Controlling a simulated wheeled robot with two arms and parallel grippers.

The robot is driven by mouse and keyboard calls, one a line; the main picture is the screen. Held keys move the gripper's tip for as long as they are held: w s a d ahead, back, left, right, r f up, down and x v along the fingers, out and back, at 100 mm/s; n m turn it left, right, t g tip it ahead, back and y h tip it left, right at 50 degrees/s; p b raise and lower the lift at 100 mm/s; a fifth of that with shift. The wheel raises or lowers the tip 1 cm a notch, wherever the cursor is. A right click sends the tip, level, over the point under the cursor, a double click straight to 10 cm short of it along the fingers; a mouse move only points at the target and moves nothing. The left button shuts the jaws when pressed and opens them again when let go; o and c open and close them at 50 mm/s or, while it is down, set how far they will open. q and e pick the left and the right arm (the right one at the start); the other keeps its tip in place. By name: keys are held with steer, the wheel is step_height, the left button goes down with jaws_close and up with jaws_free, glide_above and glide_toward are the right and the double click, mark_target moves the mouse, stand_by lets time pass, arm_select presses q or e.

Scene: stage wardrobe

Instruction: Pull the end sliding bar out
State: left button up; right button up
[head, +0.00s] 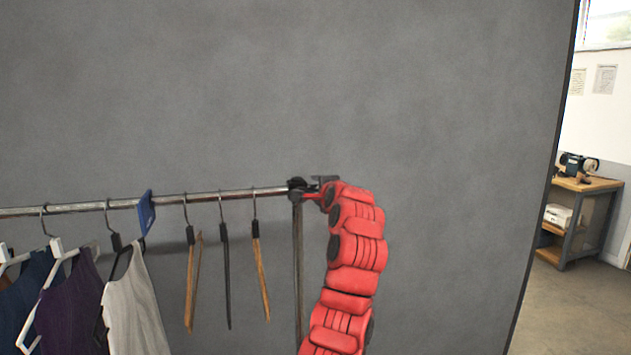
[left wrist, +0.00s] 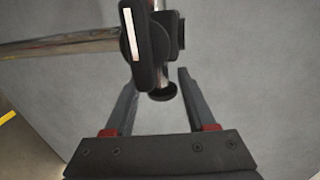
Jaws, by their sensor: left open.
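The garment rail (head: 230,192) runs across the head view and ends at a black end fitting (head: 296,188) on an upright post (head: 298,265). My left gripper (head: 318,183) is at this right end, small and partly merged with the fitting. In the left wrist view, my left gripper (left wrist: 156,80) is open. Its two fingers point toward the black fitting (left wrist: 143,45). A short metal stub with a dark round cap (left wrist: 162,92) sits between the fingers, nearer the right one. I cannot tell whether they touch. The end sliding bar is not clearly distinguishable. My right gripper is not in view.
Several hangers, some with clothes (head: 135,310), hang left of the fitting, with a blue divider (head: 146,213) among them. A grey wall panel (head: 440,110) stands behind. Right of my arm is clear up to the panel's edge. A workbench (head: 585,185) stands farther right.

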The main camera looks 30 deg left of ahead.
arm_select(q)
steer(key=shift+x, duration=1.1)
jaws_close()
steer(key=shift+f, duration=0.1)
stand_by(0.6)
